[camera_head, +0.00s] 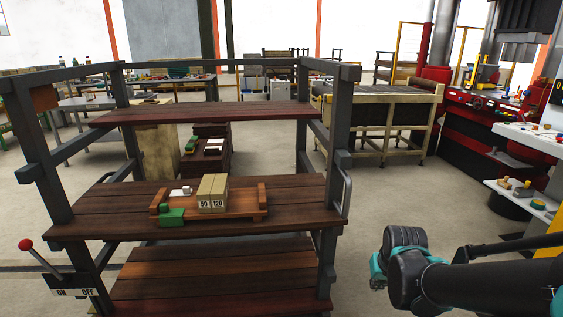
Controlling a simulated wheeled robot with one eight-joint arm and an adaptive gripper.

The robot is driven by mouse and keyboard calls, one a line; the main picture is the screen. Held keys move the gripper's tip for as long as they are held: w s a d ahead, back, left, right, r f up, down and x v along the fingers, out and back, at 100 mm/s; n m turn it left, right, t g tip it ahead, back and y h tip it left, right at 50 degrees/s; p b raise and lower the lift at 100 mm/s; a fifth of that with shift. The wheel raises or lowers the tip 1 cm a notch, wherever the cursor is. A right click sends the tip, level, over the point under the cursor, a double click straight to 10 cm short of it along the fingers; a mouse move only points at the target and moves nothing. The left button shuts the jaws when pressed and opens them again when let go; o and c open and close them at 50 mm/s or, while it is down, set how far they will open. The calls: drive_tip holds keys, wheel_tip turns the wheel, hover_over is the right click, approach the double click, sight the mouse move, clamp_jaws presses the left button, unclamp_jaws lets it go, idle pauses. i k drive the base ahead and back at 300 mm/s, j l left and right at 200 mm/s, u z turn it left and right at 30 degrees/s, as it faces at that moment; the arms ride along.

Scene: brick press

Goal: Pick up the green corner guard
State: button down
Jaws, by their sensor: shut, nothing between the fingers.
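The green corner guard (172,216) is a small green block at the front left of a wooden tray (240,213). The tray rests on the middle shelf of a dark rack. My arm (470,284) shows at the lower right, well to the right of the rack and apart from it. Its gripper cannot be made out in this view.
Tan blocks (212,192) marked 50 and 120 and a small white piece (181,191) share the tray. Rack posts (339,130) and an upper shelf (205,113) frame it. A red-knobbed lever (26,245) is at lower left. The floor right of the rack is open.

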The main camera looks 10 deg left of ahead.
sight(168, 217)
drive_tip(key=u, duration=1.5)
